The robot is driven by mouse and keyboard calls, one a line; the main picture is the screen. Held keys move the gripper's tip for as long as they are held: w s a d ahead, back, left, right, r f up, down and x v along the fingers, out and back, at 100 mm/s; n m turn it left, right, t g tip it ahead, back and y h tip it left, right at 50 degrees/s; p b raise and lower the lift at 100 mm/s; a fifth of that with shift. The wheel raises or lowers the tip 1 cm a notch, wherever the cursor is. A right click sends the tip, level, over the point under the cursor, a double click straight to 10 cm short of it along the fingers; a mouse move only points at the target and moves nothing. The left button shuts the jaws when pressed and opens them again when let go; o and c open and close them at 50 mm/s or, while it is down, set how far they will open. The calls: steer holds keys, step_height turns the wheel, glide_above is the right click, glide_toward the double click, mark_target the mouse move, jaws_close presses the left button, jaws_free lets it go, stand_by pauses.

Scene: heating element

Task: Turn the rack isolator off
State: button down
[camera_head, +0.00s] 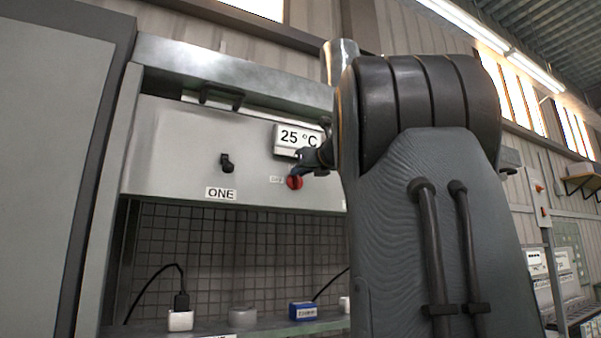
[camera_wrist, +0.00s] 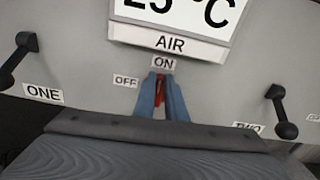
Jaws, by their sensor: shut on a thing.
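The rack isolator is a red rotary knob (camera_head: 295,183) on the grey panel, below the "25 °C" display. In the wrist view the red knob (camera_wrist: 160,88) shows between the two blue-grey fingers of my gripper (camera_wrist: 161,92), which are shut on it. An "ON" label (camera_wrist: 163,62) sits just above the knob and an "OFF" label (camera_wrist: 125,81) to its left. The red handle looks roughly upright, in line with "ON". My gripper (camera_head: 303,158) also shows in the head view at the knob, partly hidden by my arm. The fingers cover much of the knob.
A black lever marked "ONE" (camera_head: 227,163) is left of the knob. A second black lever, by "TWO" (camera_wrist: 281,112), is to the right. The display (camera_wrist: 180,20) hangs close above. A shelf below holds a blue box (camera_head: 303,311) and a white plug block (camera_head: 180,320).

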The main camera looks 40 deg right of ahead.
mark_target(288, 180)
steer(key=n+b, duration=0.2)
steer(key=n, duration=0.2)
steer(key=a+f+n+b, duration=0.1)
steer(key=n+b, duration=0.1)
steer(key=n, duration=0.2)
steer(key=a+f+n+b, duration=0.1)
steer(key=n+b, duration=0.1)
steer(key=n, duration=0.3)
steer(key=shift+w, duration=0.3)
steer(key=shift+a+f+n+b, duration=0.1)
steer(key=shift+f+n+b, duration=0.05)
steer(key=shift+n+b, duration=0.75)
steer(key=shift+a+f+n+b, duration=0.15)
steer(key=shift+n+b, duration=0.45)
steer(key=shift+n, duration=0.6)
steer(key=shift+d, duration=0.1)
steer(key=c, duration=1.8)
jaws_free()
